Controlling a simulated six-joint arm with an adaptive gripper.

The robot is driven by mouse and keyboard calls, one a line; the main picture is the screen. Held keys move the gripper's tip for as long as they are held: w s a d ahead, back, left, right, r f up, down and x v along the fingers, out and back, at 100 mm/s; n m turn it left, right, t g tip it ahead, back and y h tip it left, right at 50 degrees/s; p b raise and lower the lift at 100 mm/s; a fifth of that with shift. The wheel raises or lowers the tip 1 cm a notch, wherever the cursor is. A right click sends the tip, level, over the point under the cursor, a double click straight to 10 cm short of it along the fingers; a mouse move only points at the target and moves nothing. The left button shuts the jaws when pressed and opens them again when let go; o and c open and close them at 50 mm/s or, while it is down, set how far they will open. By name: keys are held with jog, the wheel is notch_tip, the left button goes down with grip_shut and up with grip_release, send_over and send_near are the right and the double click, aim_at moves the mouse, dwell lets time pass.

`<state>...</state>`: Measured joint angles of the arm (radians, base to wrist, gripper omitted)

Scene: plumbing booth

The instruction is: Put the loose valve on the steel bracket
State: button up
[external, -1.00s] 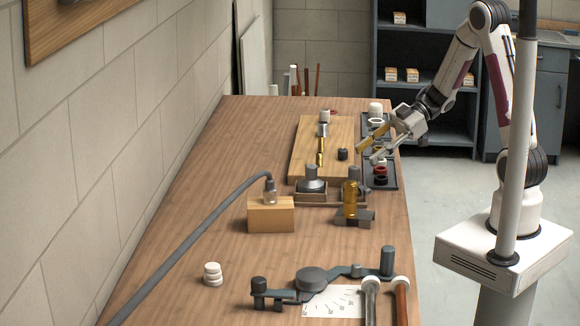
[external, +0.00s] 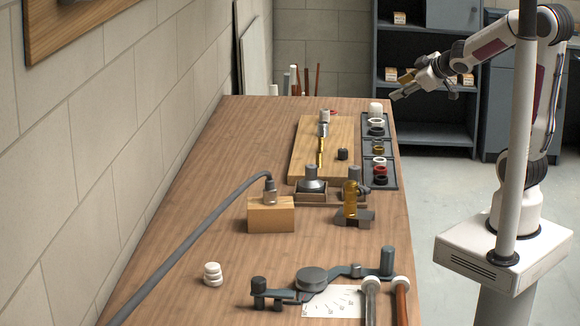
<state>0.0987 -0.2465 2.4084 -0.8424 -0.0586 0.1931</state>
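A brass valve-like body (external: 350,199) with a grey top stands upright at the dark grey steel bracket (external: 353,219) on the bench. It appears to rest on the bracket; how it is seated is too small to tell. I cannot tell for sure which part is the loose valve. My gripper (external: 398,87) is high beyond the bench's right side, well apart from these parts. Its fingers, one yellowish and one grey, look spread, with nothing visible between them.
A wooden board (external: 307,135) with a brass pipe lies behind the holder. A dark tray (external: 393,152) with several rings lines the right edge. A hose ends at a wooden block (external: 270,216). A dark lever tool (external: 325,284) lies in front.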

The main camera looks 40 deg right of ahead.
jog(key=s+d+m+g+h, duration=0.25)
jog(key=s+m, duration=0.25)
jog(key=s, duration=0.6)
jog(key=s+a+f+g+y, duration=0.1)
jog(key=s+a+f, duration=0.1)
jog(key=s, duration=0.4)
jog(key=s+a+f+m+g+y, duration=0.1)
jog(key=s+a+f+g+y, duration=0.1)
jog(key=s+a, duration=0.2)
jog(key=s, duration=0.3)
jog(key=shift+s+m, duration=0.2)
jog(key=shift+m, duration=0.1)
